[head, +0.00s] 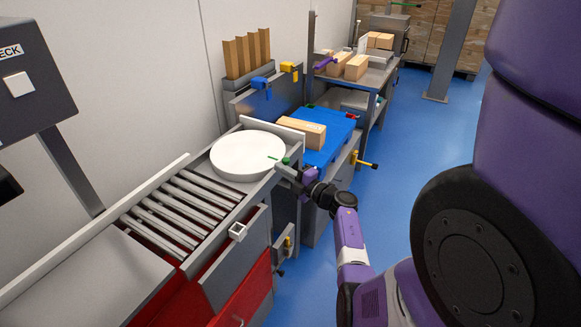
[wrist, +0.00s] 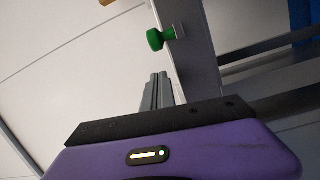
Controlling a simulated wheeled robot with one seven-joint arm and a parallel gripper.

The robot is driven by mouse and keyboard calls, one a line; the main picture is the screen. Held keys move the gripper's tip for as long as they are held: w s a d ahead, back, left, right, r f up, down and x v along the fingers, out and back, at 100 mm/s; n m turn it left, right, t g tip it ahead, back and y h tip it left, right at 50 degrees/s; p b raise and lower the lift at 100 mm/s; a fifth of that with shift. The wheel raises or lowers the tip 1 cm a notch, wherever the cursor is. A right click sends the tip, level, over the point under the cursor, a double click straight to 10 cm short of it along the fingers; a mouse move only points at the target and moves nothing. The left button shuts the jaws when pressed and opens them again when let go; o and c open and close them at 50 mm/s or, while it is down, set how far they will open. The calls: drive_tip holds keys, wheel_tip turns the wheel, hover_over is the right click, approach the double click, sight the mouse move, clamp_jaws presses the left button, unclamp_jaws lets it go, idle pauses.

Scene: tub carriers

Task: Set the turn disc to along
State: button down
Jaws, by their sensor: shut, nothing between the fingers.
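The turn disc (head: 248,155) is a round white plate set in the grey conveyor frame, at the end of the rollers, in the head view. A small green knob (head: 286,160) sits at the disc's right edge. In the wrist view a green knob (wrist: 157,39) stands on a grey metal part, just beyond the fingers and apart from them. My gripper (head: 284,168) is at the frame's right side, close to the green knob. Its fingers also show in the wrist view (wrist: 157,88), shut together and empty. Which way the disc is set cannot be told.
Metal rollers (head: 180,210) lie left of the disc. A blue table (head: 330,145) with a cardboard box (head: 301,134) stands beyond it. A yellow-handled lever (head: 362,163) sticks out on the right. A grey panel with a white button (head: 19,83) is at left. Blue floor at right is open.

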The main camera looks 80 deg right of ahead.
drive_tip(key=s+a+b, duration=0.1)
drive_tip(key=s, duration=0.8)
drive_tip(key=shift+s+f, duration=0.2)
drive_tip(key=shift+s, duration=0.2)
